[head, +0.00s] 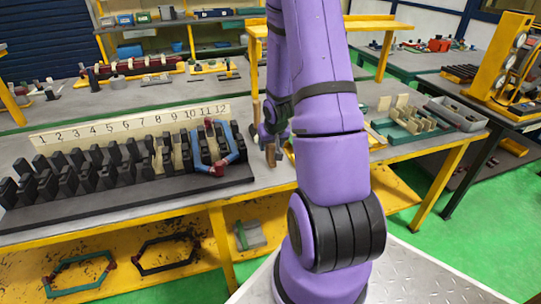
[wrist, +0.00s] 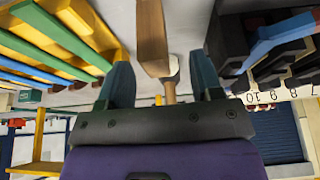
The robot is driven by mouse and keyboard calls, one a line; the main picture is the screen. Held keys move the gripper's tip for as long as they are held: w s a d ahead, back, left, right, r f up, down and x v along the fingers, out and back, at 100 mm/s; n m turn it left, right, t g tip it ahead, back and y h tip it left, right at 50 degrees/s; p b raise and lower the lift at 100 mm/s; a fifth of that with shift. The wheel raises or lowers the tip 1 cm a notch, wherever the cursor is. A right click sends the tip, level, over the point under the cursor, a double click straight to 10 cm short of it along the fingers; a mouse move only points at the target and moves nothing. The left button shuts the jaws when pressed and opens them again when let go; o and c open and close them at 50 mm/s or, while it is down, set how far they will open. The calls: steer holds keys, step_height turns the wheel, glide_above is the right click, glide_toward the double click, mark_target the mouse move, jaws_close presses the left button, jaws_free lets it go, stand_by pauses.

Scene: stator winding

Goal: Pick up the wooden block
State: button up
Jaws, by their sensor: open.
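My gripper (head: 272,138) hangs over the bench just right of the numbered rack, partly hidden by my purple arm. In the wrist view my gripper (wrist: 160,72) has its two dark fingers apart, with a gap between them. A long brown wooden piece (wrist: 153,38), which looks like the wooden block, extends from the top edge toward this gap. A narrower wooden part (wrist: 170,92) shows between the fingers; I cannot tell whether the two are joined. In the head view a small brown wooden piece (head: 270,156) shows just below the fingers. Contact is not visible.
The black numbered rack (head: 120,200) stands close on the left, with a blue coil frame (head: 230,138) at its right end. To the right, a green tray (head: 405,138) holds pale wooden pieces. A grey bin (head: 456,114) stands beyond it.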

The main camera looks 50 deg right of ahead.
steer(key=shift+d+x, duration=0.25)
steer(key=shift+x, duration=1.15)
steer(key=shift+d+x, duration=0.25)
steer(key=shift+x, duration=1.1)
steer(key=shift+w+r, duration=0.15)
steer(key=shift+r, duration=0.05)
steer(key=shift+c, duration=0.4)
jaws_close()
